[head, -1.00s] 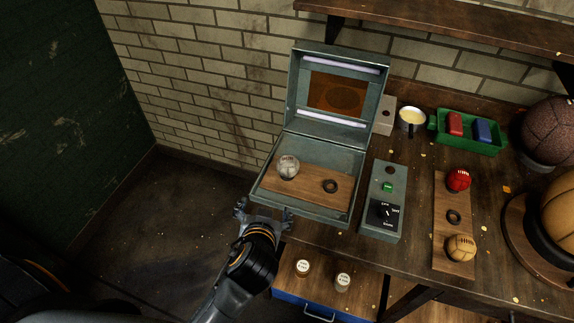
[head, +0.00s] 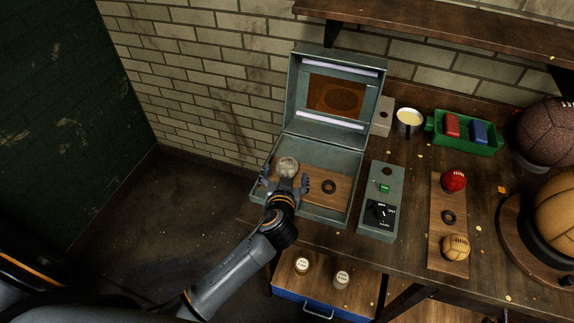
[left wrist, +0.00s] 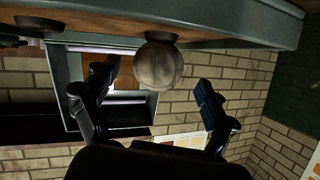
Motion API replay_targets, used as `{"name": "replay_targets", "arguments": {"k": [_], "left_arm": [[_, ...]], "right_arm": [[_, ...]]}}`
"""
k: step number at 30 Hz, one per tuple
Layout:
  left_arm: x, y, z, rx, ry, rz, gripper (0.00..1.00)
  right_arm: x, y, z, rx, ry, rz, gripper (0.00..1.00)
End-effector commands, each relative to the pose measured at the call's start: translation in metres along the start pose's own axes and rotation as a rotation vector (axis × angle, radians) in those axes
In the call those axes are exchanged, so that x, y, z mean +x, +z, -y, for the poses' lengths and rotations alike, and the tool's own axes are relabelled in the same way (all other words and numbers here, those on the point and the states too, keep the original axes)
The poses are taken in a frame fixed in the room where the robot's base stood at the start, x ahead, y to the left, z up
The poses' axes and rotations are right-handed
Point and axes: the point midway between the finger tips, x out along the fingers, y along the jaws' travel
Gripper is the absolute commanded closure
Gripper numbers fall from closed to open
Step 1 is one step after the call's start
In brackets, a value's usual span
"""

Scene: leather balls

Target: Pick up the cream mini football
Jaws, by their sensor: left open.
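The cream mini football (head: 288,166) sits on the left part of the wooden board in the open grey-green metal case (head: 322,212). My left gripper (head: 284,180) is open at the case's front left, with one finger on each side of the ball's near part. In the left wrist view, which is upside down, the ball (left wrist: 158,66) shows between the two spread fingers, toward their tips. Whether either finger touches it I cannot tell. My right gripper is not in view.
A dark ring (head: 329,186) lies right of the ball. The raised lid (head: 334,95) stands behind. A switch box (head: 381,203) is to the right. Red (head: 453,180) and tan (head: 456,247) balls sit on another board. A green tray (head: 465,145) stands behind them.

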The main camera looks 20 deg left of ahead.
Motion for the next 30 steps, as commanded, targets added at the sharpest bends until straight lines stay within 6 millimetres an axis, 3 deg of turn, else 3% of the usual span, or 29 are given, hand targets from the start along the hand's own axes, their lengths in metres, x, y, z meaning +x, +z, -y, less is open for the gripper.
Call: {"name": "replay_targets", "arguments": {"k": [3, 9, 17, 27, 30], "left_arm": [[0.016, -0.003, -0.001, 0.004, -0.002, 0.000, 0.15], [0.037, -0.001, -0.002, 0.002, -0.001, 0.000, 0.15], [0.039, 0.001, -0.002, 0.001, 0.000, 0.000, 0.15], [0.039, 0.001, -0.002, 0.000, 0.000, 0.000, 0.81], [0.039, 0.001, -0.002, 0.000, 0.000, 0.000, 0.81]], "right_arm": [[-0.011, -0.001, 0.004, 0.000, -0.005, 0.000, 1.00], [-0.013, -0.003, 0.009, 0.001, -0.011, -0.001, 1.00], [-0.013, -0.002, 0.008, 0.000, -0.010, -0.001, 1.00], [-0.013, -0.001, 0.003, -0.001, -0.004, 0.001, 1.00], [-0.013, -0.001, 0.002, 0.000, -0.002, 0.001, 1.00]]}}
